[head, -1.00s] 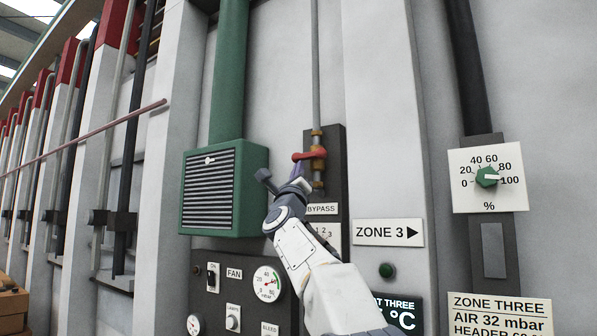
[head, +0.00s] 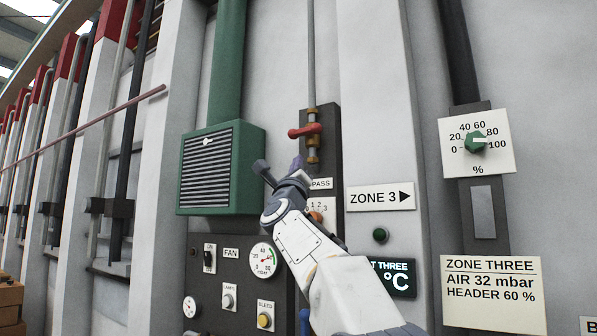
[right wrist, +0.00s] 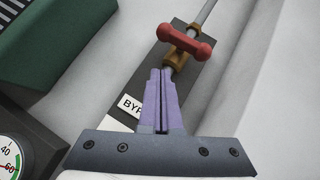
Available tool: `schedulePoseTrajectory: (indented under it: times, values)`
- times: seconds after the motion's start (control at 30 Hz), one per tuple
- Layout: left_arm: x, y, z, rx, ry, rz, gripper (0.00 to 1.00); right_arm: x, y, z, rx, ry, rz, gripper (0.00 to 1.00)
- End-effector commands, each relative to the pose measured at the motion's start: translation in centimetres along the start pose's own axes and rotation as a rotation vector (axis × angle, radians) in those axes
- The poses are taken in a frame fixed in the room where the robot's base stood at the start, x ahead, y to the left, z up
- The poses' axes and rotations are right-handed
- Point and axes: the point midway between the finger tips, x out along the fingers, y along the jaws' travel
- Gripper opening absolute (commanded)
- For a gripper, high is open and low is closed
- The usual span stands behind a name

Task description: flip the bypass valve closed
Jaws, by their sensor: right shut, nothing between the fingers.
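The bypass valve has a red handle (head: 305,130) on a brass body (head: 313,142), on a thin vertical pipe above the partly covered BYPASS label (head: 320,184). The handle lies crosswise to the pipe. In the right wrist view the red handle (right wrist: 188,43) also crosses the pipe, just beyond the fingertips. My right gripper (head: 298,160) is below and slightly left of the handle, with its purple fingers pointing up. In the right wrist view the fingers (right wrist: 161,72) are together and empty, apart from the handle. My left gripper is not in view.
A green louvred box (head: 246,172) stands out from the wall left of my right gripper. Below it are a pressure gauge (head: 264,260) and switches on a dark panel.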

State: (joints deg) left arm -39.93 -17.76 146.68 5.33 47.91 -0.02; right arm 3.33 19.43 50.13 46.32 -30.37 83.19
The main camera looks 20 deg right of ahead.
Motion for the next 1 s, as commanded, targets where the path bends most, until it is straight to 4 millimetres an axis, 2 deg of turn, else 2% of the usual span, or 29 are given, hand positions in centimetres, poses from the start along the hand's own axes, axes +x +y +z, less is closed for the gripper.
schedulePoseTrajectory:
  times: [0.03,0.1,0.33,0.5,1.0]
  values:
    - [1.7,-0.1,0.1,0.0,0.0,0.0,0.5,-1.6,0.3,-0.4,0.002,-0.002,0.0,0.0]
    - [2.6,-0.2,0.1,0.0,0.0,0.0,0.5,-2.8,0.4,-0.4,0.001,-0.001,0.0,0.0]
    - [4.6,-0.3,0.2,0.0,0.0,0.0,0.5,-5.6,0.4,-0.2,0.0,0.0,0.001,0.0]
    - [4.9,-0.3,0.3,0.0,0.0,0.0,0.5,-6.3,0.3,0.0,0.0,0.0,0.0,0.0]
    - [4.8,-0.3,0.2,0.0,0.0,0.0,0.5,-6.3,0.2,0.0,-0.001,0.001,0.0,0.0]
